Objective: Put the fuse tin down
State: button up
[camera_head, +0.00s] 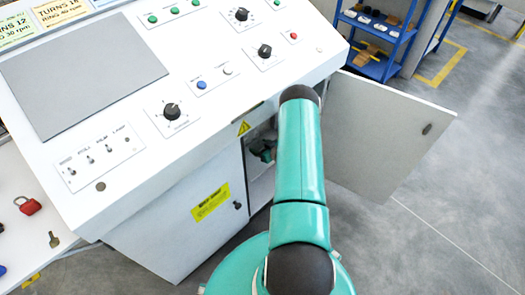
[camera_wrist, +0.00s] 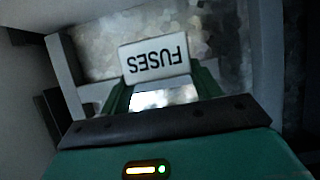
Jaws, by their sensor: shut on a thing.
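The fuse tin shows in the wrist view as a white label plate (camera_wrist: 155,60) reading FUSES, upside down in the picture. My gripper (camera_wrist: 162,84) is shut on it, with one green finger on each side. A bright surface shows between the fingers below the label. In the head view my arm reaches down to the open cabinet (camera_head: 222,205) under the control console. The tin cannot be made out there, and my gripper is not clearly seen. Whether the tin touches a surface beneath it cannot be told.
The cabinet door (camera_head: 375,135) stands open to the right of my arm. Inside, pale frame bars and a mottled grey surface (camera_wrist: 110,45) lie around the tin. The sloping console (camera_head: 215,75) is above left. A blue shelf (camera_head: 385,40) stands behind; the floor at right is clear.

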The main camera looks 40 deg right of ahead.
notch_tip(320, 180, down, 10)
jog(key=shift+s+r, duration=0.1)
jog(key=shift+r, duration=0.1)
dwell(0.3)
jog(key=shift+f, duration=0.15)
jog(key=o, duration=1.1)
jog(key=shift+c, duration=0.2)
jog(key=shift+s+r, duration=0.15)
jog(key=shift+r, duration=0.05)
jog(key=v, duration=1.1)
jog(key=shift+s, duration=0.3)
jog(key=shift+r, duration=0.15)
